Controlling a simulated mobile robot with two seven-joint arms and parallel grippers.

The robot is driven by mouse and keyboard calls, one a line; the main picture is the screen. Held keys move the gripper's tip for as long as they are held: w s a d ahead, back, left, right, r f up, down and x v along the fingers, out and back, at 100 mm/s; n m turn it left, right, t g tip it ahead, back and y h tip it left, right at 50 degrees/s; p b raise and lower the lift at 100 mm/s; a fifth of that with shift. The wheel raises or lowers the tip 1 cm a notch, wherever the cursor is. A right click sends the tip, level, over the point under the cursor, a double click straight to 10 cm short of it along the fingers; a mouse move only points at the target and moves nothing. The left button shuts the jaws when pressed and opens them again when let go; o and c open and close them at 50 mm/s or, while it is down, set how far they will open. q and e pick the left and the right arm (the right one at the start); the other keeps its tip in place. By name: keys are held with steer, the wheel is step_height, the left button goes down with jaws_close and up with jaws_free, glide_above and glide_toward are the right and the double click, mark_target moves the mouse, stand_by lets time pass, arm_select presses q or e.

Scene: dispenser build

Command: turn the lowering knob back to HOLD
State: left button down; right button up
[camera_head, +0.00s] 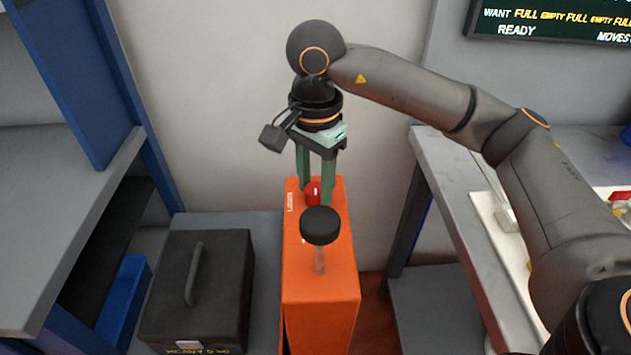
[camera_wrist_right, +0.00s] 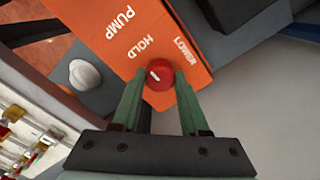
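The red knob (camera_head: 312,191) is on top of the orange unit (camera_head: 320,310), near its far end. In the right wrist view the knob (camera_wrist_right: 161,75) is round with a short white mark on its face. White lettering PUMP, HOLD and LOWER stands on the orange top beside it. I cannot tell for sure which word the mark points at. My right gripper (camera_wrist_right: 160,78) points down at the knob, with its green fingers apart, one on either side. Gaps show between the fingers and the knob. In the head view the right gripper (camera_head: 316,182) partly hides the knob. My left gripper is out of view.
A black round cap on a stem (camera_head: 320,225) rises from the orange unit, close to the knob. A black case (camera_head: 198,290) with a handle stands left. Grey shelving (camera_head: 60,200) is farther left; a bench (camera_head: 455,200) is at right. A screen (camera_head: 550,20) hangs at upper right.

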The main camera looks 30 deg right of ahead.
mark_target(315, 188)
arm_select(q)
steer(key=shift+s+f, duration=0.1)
arm_select(e)
steer(key=o, duration=0.5)
steer(key=shift+c, duration=0.2)
arm_select(q)
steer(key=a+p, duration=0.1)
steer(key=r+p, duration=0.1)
steer(key=p, duration=0.1)
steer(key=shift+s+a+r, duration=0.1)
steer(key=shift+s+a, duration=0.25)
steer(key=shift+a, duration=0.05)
arm_select(e)
step_height(315, 188, up, 13)
steer(key=shift+f, duration=0.2)
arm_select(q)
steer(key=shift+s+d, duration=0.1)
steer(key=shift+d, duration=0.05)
